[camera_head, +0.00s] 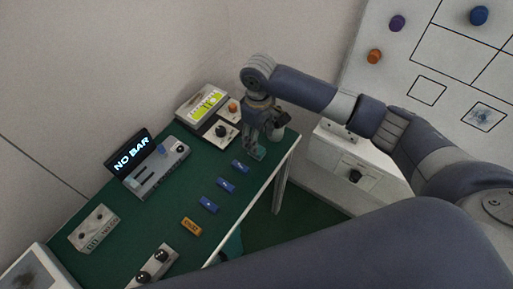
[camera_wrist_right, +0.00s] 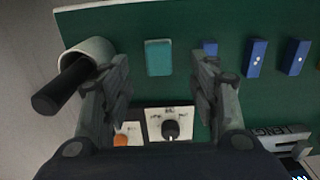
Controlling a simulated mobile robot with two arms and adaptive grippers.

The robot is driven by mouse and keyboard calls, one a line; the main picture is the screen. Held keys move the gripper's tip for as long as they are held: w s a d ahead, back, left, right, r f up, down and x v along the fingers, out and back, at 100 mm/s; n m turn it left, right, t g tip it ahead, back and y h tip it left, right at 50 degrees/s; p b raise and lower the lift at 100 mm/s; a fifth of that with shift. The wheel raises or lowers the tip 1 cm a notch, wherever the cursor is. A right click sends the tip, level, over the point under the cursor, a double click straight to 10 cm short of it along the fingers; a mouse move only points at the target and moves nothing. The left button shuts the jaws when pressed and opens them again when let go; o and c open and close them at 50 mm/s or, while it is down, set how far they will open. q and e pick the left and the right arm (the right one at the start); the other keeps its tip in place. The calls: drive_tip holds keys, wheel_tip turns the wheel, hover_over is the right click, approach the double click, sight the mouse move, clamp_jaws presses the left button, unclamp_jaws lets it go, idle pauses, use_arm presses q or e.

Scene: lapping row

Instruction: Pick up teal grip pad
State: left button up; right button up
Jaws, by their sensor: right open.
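The teal grip pad (camera_wrist_right: 159,58) lies flat on the green table top, between and beyond my two fingers in the right wrist view. In the head view the pad (camera_head: 257,153) shows just below the gripper, partly hidden by it. My right gripper (camera_head: 262,146) is above the far right end of the table, over the pad. In the right wrist view the right gripper (camera_wrist_right: 161,82) is open with nothing between its fingers. My left gripper is not in view.
Blue blocks (camera_head: 226,185) and an orange block (camera_head: 191,226) line the table's front edge. A knob box (camera_head: 221,132) sits behind the pad.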

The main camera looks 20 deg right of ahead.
sight(262, 152)
drive_tip(key=shift+f, duration=0.55)
drive_tip(key=shift+w+f, duration=0.25)
drive_tip(key=shift+f, duration=0.1)
wheel_tip(262, 152, down, 4)
drive_tip(key=shift+a+f+p, duration=0.1)
drive_tip(key=shift+f+p, duration=0.05)
drive_tip(key=shift+p, duration=0.4)
drive_tip(key=shift+f, duration=0.4)
drive_tip(key=shift+c, duration=0.6)
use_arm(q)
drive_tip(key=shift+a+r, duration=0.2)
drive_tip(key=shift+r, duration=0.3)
use_arm(e)
drive_tip(key=c, duration=0.9)
